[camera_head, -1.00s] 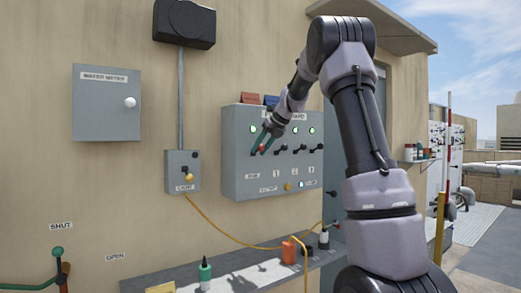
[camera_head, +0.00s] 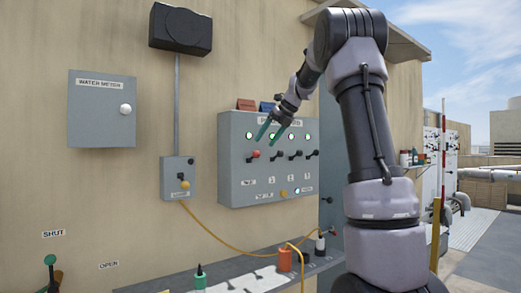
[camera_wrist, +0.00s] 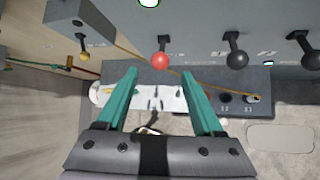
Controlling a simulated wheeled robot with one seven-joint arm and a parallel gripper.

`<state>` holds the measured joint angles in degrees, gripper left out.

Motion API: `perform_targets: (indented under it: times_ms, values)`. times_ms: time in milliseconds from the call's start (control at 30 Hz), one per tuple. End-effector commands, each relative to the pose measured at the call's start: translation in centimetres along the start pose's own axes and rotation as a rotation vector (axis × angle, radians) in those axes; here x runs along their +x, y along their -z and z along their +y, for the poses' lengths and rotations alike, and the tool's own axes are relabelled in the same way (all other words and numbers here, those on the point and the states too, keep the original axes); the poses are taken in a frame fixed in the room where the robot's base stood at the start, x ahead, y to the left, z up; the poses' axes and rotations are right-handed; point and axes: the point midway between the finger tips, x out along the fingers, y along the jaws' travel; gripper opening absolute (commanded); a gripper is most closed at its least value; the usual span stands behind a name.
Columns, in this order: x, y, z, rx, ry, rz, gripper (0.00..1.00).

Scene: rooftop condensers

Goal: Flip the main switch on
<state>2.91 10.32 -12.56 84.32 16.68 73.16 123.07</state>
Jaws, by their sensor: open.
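The main switch is a lever with a red knob (camera_head: 255,154) at the left end of the grey panel (camera_head: 233,185). In the wrist view the red knob (camera_wrist: 161,60) shows just beyond my fingertips, centred between them, its dark stem clear. The knob stands out from the panel; whether it sits on or off is hard to tell. A lit green lamp (camera_head: 249,133) is above it. My gripper (camera_head: 270,131), with green fingers, is open and empty. It hangs in front of the panel, apart from the knob.
Several black-knobbed levers (camera_head: 295,154) stand in a row right of the red one. A light box (camera_head: 173,172) with a yellow knob is to the left, its orange cable looping to the shelf (camera_head: 240,268). Bottles and an orange cup (camera_head: 285,260) stand on the shelf.

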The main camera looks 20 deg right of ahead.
Motion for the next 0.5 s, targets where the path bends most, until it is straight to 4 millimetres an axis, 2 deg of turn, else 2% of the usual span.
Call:
perform_targets:
  times_ms: [100, 200, 500]
  values:
    - [-1.7, -0.1, 0.0, 0.0, 0.001, -0.002, 0.69]
    - [-2.3, 0.0, 0.0, 0.0, 0.0, -0.001, 0.69]
    - [-2.6, 0.0, 0.0, 0.0, 0.001, 0.0, 0.69]
